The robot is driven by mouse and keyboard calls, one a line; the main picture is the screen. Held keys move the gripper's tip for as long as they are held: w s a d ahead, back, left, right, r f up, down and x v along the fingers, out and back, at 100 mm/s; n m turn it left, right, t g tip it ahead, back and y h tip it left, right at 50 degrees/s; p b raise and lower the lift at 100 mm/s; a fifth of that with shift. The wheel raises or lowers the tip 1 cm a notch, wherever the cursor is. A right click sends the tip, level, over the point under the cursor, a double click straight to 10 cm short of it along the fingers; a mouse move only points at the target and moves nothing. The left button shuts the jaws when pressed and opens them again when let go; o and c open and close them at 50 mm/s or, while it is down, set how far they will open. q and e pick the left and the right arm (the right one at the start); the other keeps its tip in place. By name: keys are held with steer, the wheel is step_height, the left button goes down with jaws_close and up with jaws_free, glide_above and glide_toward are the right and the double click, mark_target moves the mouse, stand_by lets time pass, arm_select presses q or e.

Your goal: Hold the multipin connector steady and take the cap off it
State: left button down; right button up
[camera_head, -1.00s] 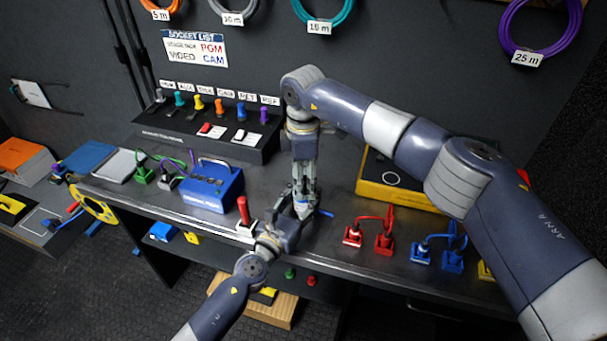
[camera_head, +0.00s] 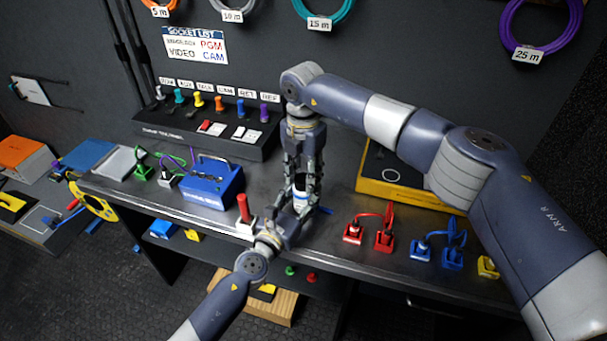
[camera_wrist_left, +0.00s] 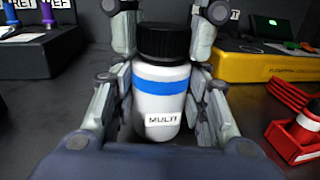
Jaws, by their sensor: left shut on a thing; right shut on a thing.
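The multipin connector (camera_wrist_left: 158,95) is a white, upright cylinder with a blue band and a MULTI label. Its black ribbed cap (camera_wrist_left: 163,42) sits on top, with no clear gap between cap and body. My left gripper (camera_wrist_left: 160,108) is shut around the white body, one finger on each side. My right gripper (camera_wrist_left: 164,32) comes from above and is shut on the cap, its fingers on either side. In the head view the connector (camera_head: 300,193) shows only partly, between my right gripper (camera_head: 302,182) above and my left gripper (camera_head: 303,210) below.
A red-handled item (camera_head: 243,208) and a blue box (camera_head: 211,184) stand left of the grippers on the bench. Red connectors (camera_head: 383,241) and blue connectors (camera_head: 452,258) lie to the right. A yellow case (camera_head: 390,193) is behind them. A socket panel (camera_head: 205,138) stands at the back.

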steer(key=n, duration=0.3)
steer(key=shift+n, duration=0.3)
steer(key=n, duration=1.3)
steer(key=shift+n, duration=0.3)
steer(key=n, duration=0.8)
steer(key=shift+r+n, duration=0.1)
steer(key=shift+n, duration=0.2)
steer(key=n, duration=0.7)
